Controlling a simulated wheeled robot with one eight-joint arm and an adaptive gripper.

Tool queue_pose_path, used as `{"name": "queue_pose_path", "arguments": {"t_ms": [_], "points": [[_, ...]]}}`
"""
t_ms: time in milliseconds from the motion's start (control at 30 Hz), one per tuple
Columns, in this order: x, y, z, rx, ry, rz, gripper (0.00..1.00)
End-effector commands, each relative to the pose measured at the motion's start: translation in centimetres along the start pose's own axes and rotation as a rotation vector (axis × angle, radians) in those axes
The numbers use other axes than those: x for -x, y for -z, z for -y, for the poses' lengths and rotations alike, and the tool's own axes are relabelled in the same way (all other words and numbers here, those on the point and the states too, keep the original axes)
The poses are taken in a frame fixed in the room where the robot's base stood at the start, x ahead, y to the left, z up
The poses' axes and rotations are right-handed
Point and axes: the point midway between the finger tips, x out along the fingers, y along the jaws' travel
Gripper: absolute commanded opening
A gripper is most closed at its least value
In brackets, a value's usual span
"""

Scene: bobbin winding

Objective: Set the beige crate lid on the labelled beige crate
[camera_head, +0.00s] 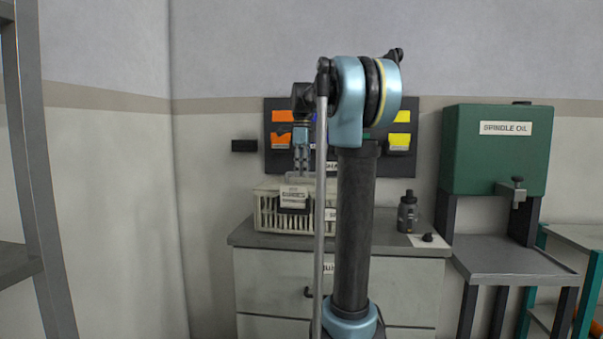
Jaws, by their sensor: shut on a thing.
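The labelled beige crate (266,215) stands on the grey cabinet, with slatted sides and a white label on its front. My gripper (300,170) points down over the crate and is shut on the beige crate lid (270,185), which shows as a pale strip along the crate's top. I cannot tell whether the lid rests on the rim or hangs just above it. My arm hides the right part of the crate and lid.
The grey cabinet top (250,238) also holds a dark bottle (407,212) and a small black object (428,237) on a white sheet, right of my arm. A board with orange and yellow bins (281,141) hangs behind. A green spindle oil tank (495,160) stands at right.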

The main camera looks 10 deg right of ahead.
Motion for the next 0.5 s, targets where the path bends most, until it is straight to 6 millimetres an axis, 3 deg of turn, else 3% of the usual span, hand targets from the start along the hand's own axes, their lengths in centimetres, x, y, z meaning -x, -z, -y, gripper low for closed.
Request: {"name": "queue_pose_path", "arguments": {"t_ms": [133, 167, 233, 500], "points": [[0.02, -0.01, 0.00, 0.000, 0.000, 0.000, 0.00], [0.02, -0.01, 0.00, 0.000, 0.000, 0.000, 0.19], [0.02, -0.02, 0.00, 0.000, 0.000, 0.000, 0.35], [0.00, -0.03, 0.01, 0.000, 0.000, 0.000, 0.36]]}}
